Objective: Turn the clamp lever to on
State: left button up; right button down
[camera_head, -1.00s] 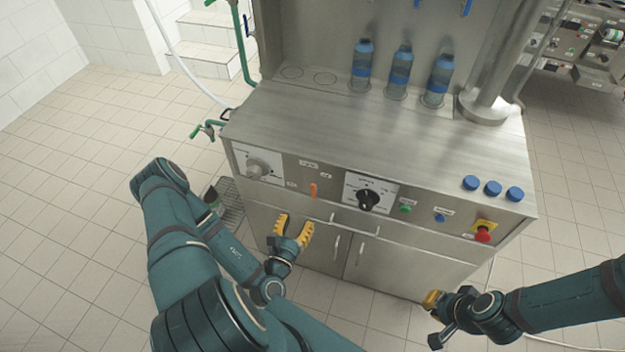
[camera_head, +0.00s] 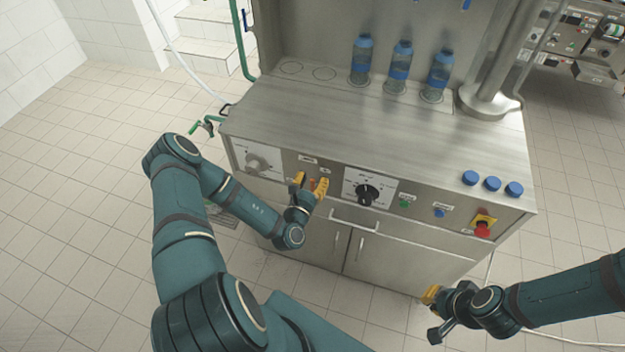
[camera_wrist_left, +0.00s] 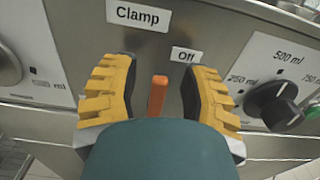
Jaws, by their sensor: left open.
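The clamp lever is a small orange lever (camera_wrist_left: 157,95) on the machine's front panel. In the left wrist view it stands between my open left gripper's yellow fingers (camera_wrist_left: 157,98), with a gap on each side. Labels reading "Clamp" (camera_wrist_left: 138,16) and "Off" (camera_wrist_left: 186,55) are above it. In the head view my left gripper (camera_head: 312,186) is at the panel, with the orange lever (camera_head: 312,184) partly hidden between its fingers.
A black volume dial (camera_head: 368,194) is right of the lever, and a grey knob (camera_head: 258,163) is to its left. Several blue caps and bottles stand on the steel top (camera_head: 370,135).

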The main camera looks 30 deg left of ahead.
pick_arm(q)
grip_shut()
